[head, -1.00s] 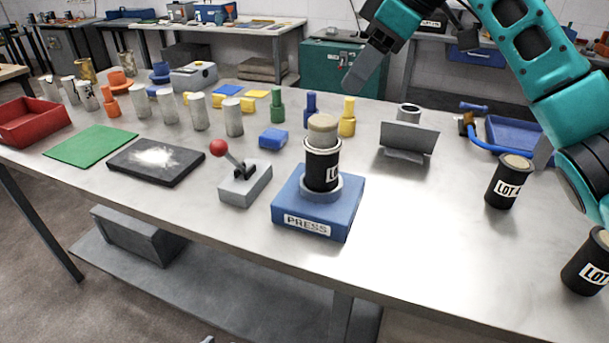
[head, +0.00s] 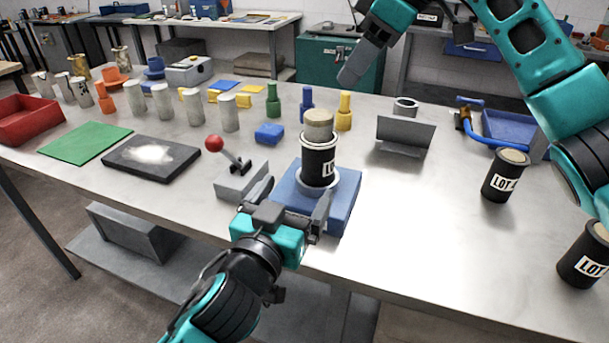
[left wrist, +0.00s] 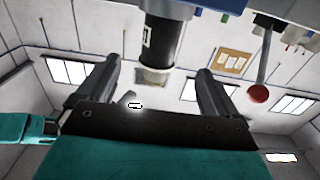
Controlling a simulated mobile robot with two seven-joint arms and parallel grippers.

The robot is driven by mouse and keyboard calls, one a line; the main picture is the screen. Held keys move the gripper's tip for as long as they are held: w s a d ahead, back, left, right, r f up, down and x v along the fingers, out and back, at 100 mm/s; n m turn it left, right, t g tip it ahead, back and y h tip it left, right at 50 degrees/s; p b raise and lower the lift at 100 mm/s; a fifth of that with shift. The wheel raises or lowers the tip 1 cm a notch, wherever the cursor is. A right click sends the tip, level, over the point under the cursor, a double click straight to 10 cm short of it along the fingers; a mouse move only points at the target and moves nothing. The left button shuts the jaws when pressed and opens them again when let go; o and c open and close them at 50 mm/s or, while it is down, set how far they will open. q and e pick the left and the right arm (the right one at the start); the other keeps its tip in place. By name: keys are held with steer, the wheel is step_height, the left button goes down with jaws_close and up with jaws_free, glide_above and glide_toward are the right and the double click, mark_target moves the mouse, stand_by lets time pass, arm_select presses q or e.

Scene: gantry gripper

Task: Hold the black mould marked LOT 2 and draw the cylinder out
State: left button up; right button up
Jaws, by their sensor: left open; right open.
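A black mould (head: 319,162) stands upright in the grey ring of the blue press (head: 345,208); only "L" of its label is readable. A pale tan cylinder (head: 319,124) sticks up out of its top. My left gripper (head: 290,198) is open at the press's near side, its fingers pointing towards the mould but not closed on it. The left wrist view shows the mould (left wrist: 165,38) and cylinder (left wrist: 152,78) upside down, beyond and between the open fingers. My right gripper (head: 350,72) is open and empty, high above the bench's back, clear of the mould.
A red-knobbed lever (head: 230,160) stands left of the press. A mould marked LOT 4 (head: 505,176) and another black mould (head: 583,256) stand to the right. A grey holder (head: 404,136) stands behind right. The bench between press and right-hand moulds is clear.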

mark_target(313, 164)
arm_select(q)
steer(key=x, duration=1.2)
steer(key=shift+c, duration=0.4)
